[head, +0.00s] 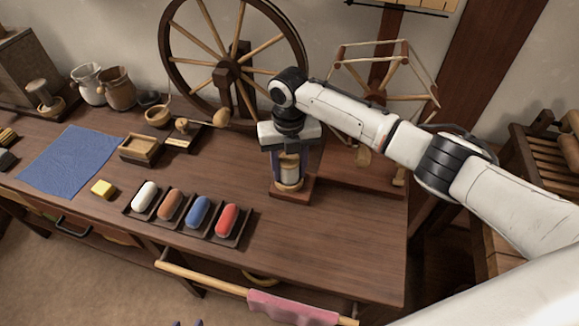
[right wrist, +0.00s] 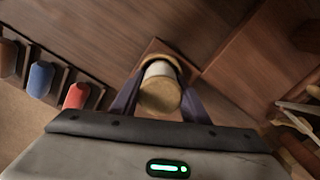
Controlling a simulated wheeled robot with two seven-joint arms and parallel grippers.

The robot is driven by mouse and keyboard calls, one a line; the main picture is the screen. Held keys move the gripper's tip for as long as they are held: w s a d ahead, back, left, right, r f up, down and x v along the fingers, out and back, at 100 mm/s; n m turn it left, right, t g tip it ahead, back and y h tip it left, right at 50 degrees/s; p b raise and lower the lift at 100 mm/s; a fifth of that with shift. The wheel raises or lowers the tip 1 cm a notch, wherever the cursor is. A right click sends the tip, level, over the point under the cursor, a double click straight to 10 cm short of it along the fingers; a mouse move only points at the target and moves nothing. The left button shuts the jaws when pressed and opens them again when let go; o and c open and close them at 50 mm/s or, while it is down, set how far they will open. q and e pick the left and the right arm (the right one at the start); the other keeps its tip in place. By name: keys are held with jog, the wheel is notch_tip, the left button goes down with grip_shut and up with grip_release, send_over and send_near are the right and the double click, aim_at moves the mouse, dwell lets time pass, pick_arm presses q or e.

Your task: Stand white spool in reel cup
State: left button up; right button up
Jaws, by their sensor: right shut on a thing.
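The white spool (head: 290,168) has a white body and tan wooden ends. It stands upright between the dark blue fingers of my right gripper (head: 291,165), which is shut on it. The round wooden reel cup (head: 290,187) on its square base is directly under the spool. The spool's lower end meets the cup, but I cannot tell how deep it sits. In the right wrist view the spool's tan top (right wrist: 160,95) faces the camera between the fingers, with the base (right wrist: 153,47) behind it. My left gripper (head: 188,323) shows only two separated fingertips at the bottom edge, with nothing between them.
A dark rack (head: 236,241) holds white, brown, blue and red rolls left of the cup. A spinning wheel (head: 228,72) stands behind, and a yarn winder (head: 385,85) behind right. A pink cloth (head: 290,307) hangs on the front rail. The tabletop right of the rack is clear.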

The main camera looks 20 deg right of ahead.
jog(key=o, duration=1.1)
jog(key=shift+s+f, duration=0.15)
jog(key=shift+f, duration=0.25)
jog(key=shift+c, duration=0.2)
jog(key=shift+o, duration=0.5)
jog(key=shift+s+a, duration=0.1)
jog(key=shift+a, duration=0.1)
jog(key=r, duration=1.3)
jog(key=shift+w+d+r+p, duration=0.15)
jog(key=shift+w+r+p, duration=0.1)
jog(key=shift+p, duration=0.15)
jog(key=shift+f, duration=0.1)
